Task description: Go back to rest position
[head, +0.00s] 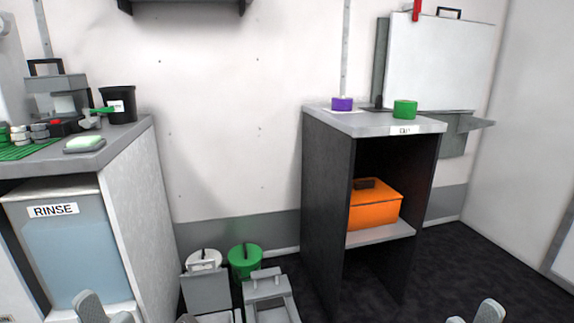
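My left gripper (106,312) shows at the bottom left edge, in front of the rinse cabinet. Its two grey fingertips stand apart with nothing seen between them. My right gripper (473,315) just enters at the bottom right edge, over the dark floor. Its two fingertips also stand apart, and no object shows between them. The rest of both grippers is cut off by the frame. Neither fingertip pair appears to touch anything.
At left, a counter (70,165) holds a black bucket (118,107) and a sponge dish (84,145). A cabinet (327,205) at centre right holds an orange box (374,208). Grey bins (268,290) and a green canister (243,262) stand between. Dark floor (475,270) is clear at right.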

